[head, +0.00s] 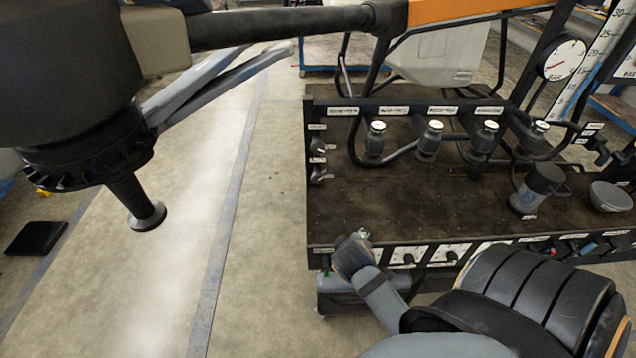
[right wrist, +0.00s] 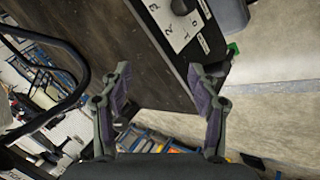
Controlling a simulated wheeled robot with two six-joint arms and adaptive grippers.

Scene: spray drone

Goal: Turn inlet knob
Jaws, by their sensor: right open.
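The dark cart (head: 430,200) carries a front panel with white dial plates and black knobs, one knob (head: 408,258) at its left end and another (head: 452,255) beside it. Their labels are too small to read, so I cannot tell which is the inlet knob. In the right wrist view a black knob (right wrist: 180,6) sits on a white numbered plate (right wrist: 176,28) at the top. My right gripper (head: 356,248) is at the cart's front left corner, left of the knobs. Its fingers (right wrist: 166,80) are apart and empty, short of the plate. My left gripper is out of view.
A large black drone part with a downward nozzle (head: 147,214) hangs at the left. Several capped bottles (head: 429,142) stand in the cart's rack. A dark cup (head: 540,185) and a grey bowl (head: 610,196) are at the right.

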